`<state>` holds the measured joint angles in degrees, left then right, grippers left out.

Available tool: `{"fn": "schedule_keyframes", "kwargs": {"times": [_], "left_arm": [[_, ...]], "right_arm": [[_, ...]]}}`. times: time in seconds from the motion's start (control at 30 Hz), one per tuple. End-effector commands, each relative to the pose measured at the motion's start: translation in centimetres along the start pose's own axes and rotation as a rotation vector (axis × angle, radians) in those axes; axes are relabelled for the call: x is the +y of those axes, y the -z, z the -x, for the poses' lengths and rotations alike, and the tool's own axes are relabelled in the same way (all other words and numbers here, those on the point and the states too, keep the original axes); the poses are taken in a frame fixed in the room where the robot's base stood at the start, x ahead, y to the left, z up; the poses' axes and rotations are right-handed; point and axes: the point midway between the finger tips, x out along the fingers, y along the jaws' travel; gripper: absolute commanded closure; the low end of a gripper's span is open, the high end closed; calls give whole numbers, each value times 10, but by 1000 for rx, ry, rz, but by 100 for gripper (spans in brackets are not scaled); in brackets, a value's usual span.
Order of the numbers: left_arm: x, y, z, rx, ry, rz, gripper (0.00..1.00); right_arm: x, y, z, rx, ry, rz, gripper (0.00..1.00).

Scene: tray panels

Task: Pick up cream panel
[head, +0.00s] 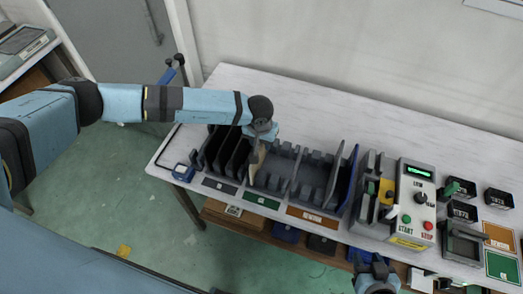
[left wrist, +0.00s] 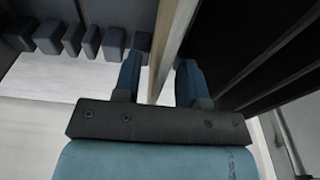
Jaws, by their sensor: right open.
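The cream panel (head: 257,161) stands upright in the dark slotted rack (head: 277,187), just right of several black panels. My left gripper (head: 260,140) is above it, at its top edge. In the left wrist view the cream panel (left wrist: 169,45) runs between the two blue fingers of my left gripper (left wrist: 160,80). A narrow gap shows on each side of the panel, so the fingers are around it but not closed on it. My right gripper (head: 374,278) is open and empty at the bottom of the head view, in front of the table.
Black panels (head: 222,147) stand close to the left of the cream panel. Empty slots lie to its right, up to a dark blue panel (head: 345,180). A control box with START and STOP buttons (head: 414,203) stands further right. The table's back (head: 300,110) is clear.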

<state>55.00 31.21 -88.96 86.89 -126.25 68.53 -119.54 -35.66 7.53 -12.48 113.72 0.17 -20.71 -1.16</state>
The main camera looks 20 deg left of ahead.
Motion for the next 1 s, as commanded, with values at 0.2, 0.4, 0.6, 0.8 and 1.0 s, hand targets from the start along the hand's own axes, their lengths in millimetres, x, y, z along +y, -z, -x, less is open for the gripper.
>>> {"fn": "schedule_keyframes", "kwargs": {"times": [0.2,0.4,0.6,0.8,1.0], "left_arm": [[0,0,0,0,0,0,87],[0,0,1,0,0,0,100],[0,0,1,0,0,0,100],[0,2,11,2,-1,-1,100],[0,7,40,5,-2,0,100]], "right_arm": [[0,0,0,0,0,-1,57],[0,-1,0,0,0,-1,57],[0,-1,0,-1,0,-2,57],[0,-3,-2,-1,0,-2,57],[-1,-10,-6,-2,2,-3,57]]}}
